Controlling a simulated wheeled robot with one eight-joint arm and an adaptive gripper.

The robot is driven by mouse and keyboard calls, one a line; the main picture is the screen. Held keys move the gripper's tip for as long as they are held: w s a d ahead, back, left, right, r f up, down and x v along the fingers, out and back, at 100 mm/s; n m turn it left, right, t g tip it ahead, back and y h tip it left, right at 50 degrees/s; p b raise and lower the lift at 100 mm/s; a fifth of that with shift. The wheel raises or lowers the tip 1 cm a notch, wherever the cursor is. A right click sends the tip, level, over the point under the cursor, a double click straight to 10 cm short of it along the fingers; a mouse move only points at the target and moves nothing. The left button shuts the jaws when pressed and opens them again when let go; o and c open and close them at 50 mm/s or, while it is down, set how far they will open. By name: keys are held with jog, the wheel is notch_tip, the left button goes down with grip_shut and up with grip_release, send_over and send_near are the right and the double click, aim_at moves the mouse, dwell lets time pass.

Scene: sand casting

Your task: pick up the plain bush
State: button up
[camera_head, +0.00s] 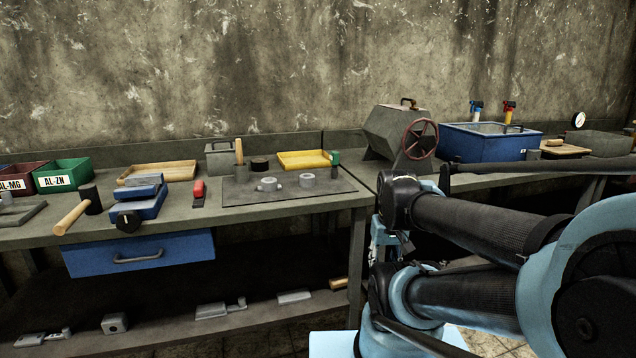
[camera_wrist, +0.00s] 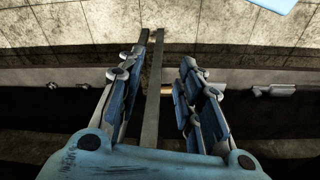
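A short grey ring-like cylinder (camera_head: 307,180), which looks like the plain bush, sits on a dark flat plate (camera_head: 230,197) on the workbench. A similar grey cylinder with a small side stub (camera_head: 268,184) lies to its left. My gripper (camera_wrist: 165,55) is open and empty in the wrist view, its two fingers spread apart. In the head view my gripper (camera_head: 384,238) hangs low, right of the bench's front leg, partly hidden by my arm. It is well apart from the bush, which I cannot make out in the wrist view.
A yellow tray (camera_head: 303,160), a grey box (camera_head: 221,158) and a red-handled tool (camera_head: 199,192) surround the plate. A mallet (camera_head: 77,215) and blue vise (camera_head: 140,203) stand left. A handwheel machine (camera_head: 397,130) and blue tub (camera_head: 487,143) are right. A lower shelf (camera_head: 170,325) holds grey parts.

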jog(key=shift+o, duration=0.3)
jog(key=shift+d, duration=0.1)
jog(key=o, duration=0.4)
jog(key=shift+s+r, duration=0.2)
jog(key=shift+s, duration=0.05)
jog(key=o, duration=0.4)
jog(key=w+r+n, duration=0.1)
jog(key=r, duration=0.1)
jog(key=w+r+n, duration=0.1)
jog(key=w+r, duration=0.1)
jog(key=r, duration=0.1)
jog(key=w+r+n, duration=0.1)
jog(key=r, duration=0.1)
jog(key=shift+w+a+r, duration=0.15)
jog(key=shift+w+a, duration=0.05)
jog(key=shift+a, duration=0.2)
notch_tip(320, 180, up, 23)
jog(key=n+g, duration=0.2)
jog(key=n, duration=1.6)
send_over(307, 176)
jog(key=s, duration=0.1)
notch_tip(307, 176, down, 17)
jog(key=shift+s+r, duration=0.1)
jog(key=shift+s, duration=0.05)
